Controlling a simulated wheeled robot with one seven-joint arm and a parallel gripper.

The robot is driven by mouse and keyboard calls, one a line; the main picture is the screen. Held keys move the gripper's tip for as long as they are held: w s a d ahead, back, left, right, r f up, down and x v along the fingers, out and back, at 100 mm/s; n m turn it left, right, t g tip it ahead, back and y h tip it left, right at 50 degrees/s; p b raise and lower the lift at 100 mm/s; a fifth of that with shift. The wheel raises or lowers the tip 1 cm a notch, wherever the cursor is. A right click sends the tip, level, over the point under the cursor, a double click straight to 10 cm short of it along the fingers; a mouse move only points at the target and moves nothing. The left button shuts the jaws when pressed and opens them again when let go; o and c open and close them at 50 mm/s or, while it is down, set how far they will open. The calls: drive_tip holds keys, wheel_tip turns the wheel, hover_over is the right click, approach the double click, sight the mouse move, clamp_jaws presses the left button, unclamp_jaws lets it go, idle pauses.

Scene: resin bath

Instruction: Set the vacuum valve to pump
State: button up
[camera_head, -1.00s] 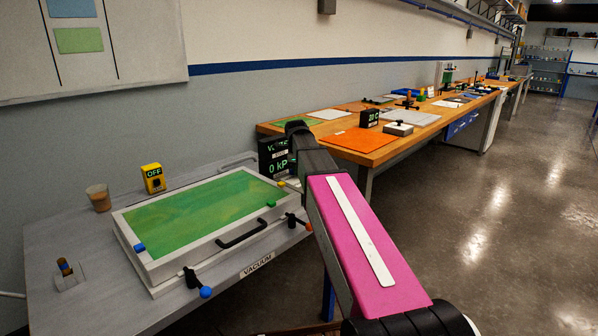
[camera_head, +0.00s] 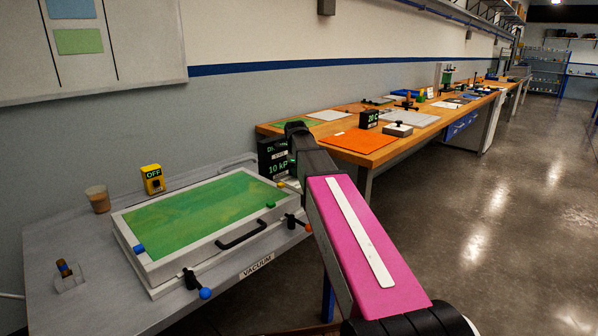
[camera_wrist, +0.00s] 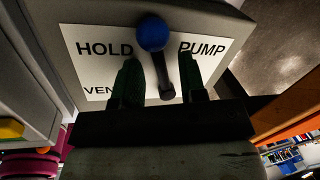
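In the wrist view the vacuum valve has a white label plate (camera_wrist: 98,68) reading HOLD at left, PUMP at right and a partly covered VEN... below HOLD. Its lever has a blue ball knob (camera_wrist: 152,33) and a dark stem (camera_wrist: 162,76). The lever points up between HOLD and PUMP in the picture. My gripper (camera_wrist: 159,60) is open, with one dark finger on each side of the stem and a visible gap to each. In the head view neither the valve nor the gripper can be made out beyond my arm.
A vacuum chamber with a green lid (camera_head: 205,215) sits on the grey table (camera_head: 50,235). Behind my arm a dark display (camera_head: 273,158) reads 10 kPa. A yellow OFF switch (camera_head: 153,180) and a cup (camera_head: 98,198) stand at the back. Floor to the right is clear.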

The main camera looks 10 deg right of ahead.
wheel_tip(320, 180, up, 11)
drive_tip(key=s+a, duration=0.1)
drive_tip(key=shift+s+f, duration=0.2)
drive_tip(key=shift+s, duration=0.2)
